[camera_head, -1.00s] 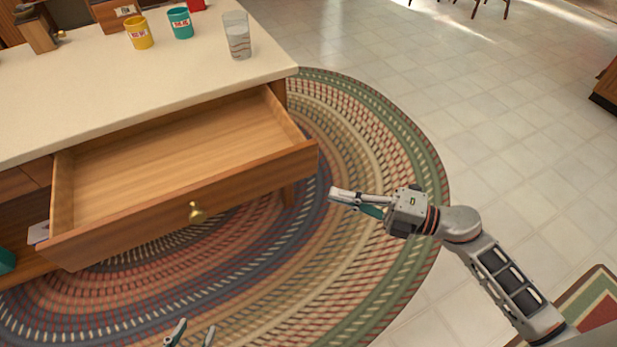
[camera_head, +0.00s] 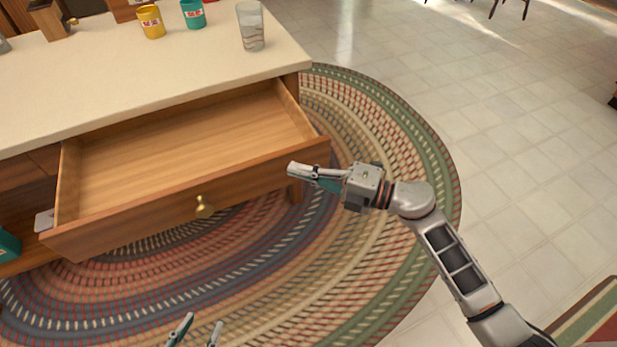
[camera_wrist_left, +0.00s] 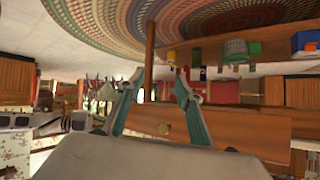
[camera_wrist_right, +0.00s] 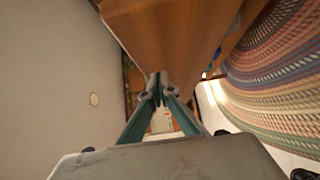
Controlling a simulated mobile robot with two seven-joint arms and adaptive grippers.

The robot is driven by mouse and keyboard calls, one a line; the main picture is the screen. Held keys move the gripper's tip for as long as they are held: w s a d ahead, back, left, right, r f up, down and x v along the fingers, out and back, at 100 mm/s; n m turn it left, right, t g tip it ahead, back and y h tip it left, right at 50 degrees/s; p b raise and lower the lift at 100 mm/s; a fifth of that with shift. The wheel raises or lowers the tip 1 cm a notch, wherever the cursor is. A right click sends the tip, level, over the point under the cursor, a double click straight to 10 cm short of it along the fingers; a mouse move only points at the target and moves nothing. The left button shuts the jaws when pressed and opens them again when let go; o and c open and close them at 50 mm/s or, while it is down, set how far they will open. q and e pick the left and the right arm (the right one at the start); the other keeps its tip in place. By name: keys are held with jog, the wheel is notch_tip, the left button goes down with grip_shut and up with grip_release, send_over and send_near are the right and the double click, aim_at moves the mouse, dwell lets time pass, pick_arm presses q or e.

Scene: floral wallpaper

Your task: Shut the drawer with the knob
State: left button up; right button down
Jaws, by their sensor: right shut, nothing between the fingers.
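The wooden drawer (camera_head: 180,150) stands pulled out from under the counter, empty inside. Its front (camera_head: 130,225) carries a round brass knob (camera_head: 204,207). My right gripper (camera_head: 291,170) is shut and empty, its tips at the right part of the drawer front in the head view; I cannot tell whether they touch. In the right wrist view its closed fingers (camera_wrist_right: 158,92) are close to a wooden panel (camera_wrist_right: 170,35). My left gripper (camera_head: 198,332) is open and empty, low in front of the drawer.
The cream counter (camera_head: 120,85) holds a yellow mug (camera_head: 151,22), a teal mug (camera_head: 193,14) and a glass (camera_head: 251,28). An oval braided rug (camera_head: 390,120) covers the floor here.

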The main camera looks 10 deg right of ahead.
jog(key=shift+w, duration=0.2)
pick_arm(q)
jog(key=shift+w+d+r, duration=0.2)
jog(key=shift+w+r, duration=0.05)
jog(key=shift+s+f, duration=0.1)
pick_arm(e)
jog(key=shift+a, duration=0.1)
